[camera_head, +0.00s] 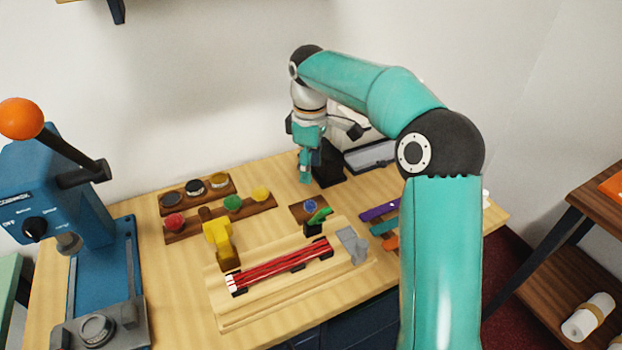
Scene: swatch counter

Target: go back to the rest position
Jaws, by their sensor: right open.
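My right arm reaches in from the right and bends over the counter (150,290). My right gripper (305,176) hangs down above the back of the counter, in front of a black stand (327,165). It is open, and I see nothing held between its fingers. My left gripper is not in view.
A wooden fixture (235,312) holding red strips (285,266) lies at the front. A yellow tool (218,240) and racks of round coloured pieces (232,202) stand behind it. A blue press (80,210) with an orange knob (20,118) stands left. A shelf (560,245) is at right.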

